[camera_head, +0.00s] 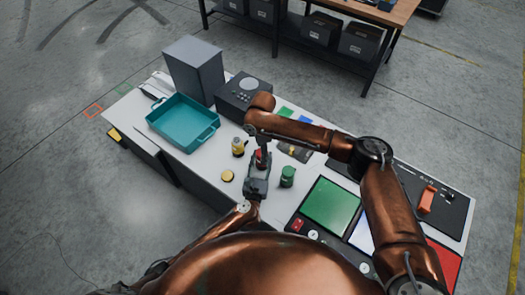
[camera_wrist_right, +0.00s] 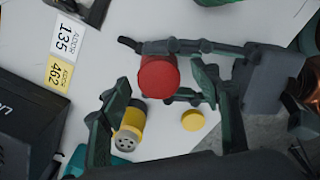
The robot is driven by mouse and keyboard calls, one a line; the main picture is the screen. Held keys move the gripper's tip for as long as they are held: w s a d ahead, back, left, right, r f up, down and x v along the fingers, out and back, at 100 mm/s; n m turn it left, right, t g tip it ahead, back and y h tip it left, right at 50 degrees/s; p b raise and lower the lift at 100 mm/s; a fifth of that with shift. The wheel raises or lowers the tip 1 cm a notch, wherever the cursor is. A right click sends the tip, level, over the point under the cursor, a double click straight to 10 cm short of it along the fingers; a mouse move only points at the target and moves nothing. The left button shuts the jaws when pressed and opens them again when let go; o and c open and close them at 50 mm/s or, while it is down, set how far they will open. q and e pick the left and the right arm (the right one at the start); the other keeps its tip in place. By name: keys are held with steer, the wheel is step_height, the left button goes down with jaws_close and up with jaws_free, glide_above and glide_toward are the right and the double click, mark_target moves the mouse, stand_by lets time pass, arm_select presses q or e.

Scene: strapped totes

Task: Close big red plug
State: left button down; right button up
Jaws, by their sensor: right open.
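The red plug (camera_wrist_right: 159,77), a round red cylinder, stands between the fingers of my left gripper (camera_wrist_right: 178,72), which comes in from the right in the right wrist view and is shut on it. In the head view the red plug (camera_head: 261,158) shows small at the tips of my left gripper (camera_head: 259,168). My right gripper (camera_wrist_right: 165,105) is open, with its fingers well apart on both sides of the red plug and not touching it. In the head view the right arm's wrist hangs directly over the plug; its fingers are hard to make out.
A yellow plug (camera_head: 238,147) stands left of the grippers, and a yellow cap (camera_head: 227,175) lies near it. A green plug (camera_head: 288,176) stands to the right. A teal tray (camera_head: 207,135), a grey box (camera_head: 193,68) and a dark device (camera_head: 241,96) fill the bench's left part.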

arm_select(q)
steer(key=shift+s+a+f, duration=0.1)
steer(key=shift+a+f, duration=0.1)
steer(key=shift+f, duration=0.35)
arm_select(e)
step_height(320, 180, up, 12)
steer(key=shift+s, duration=0.1)
arm_select(q)
steer(key=c, duration=1.7)
jaws_free()
steer(key=o, duration=0.3)
steer(key=shift+r, duration=0.1)
steer(key=shift+o, duration=0.9)
steer(key=shift+d+r, duration=0.15)
steer(key=shift+r, duration=0.05)
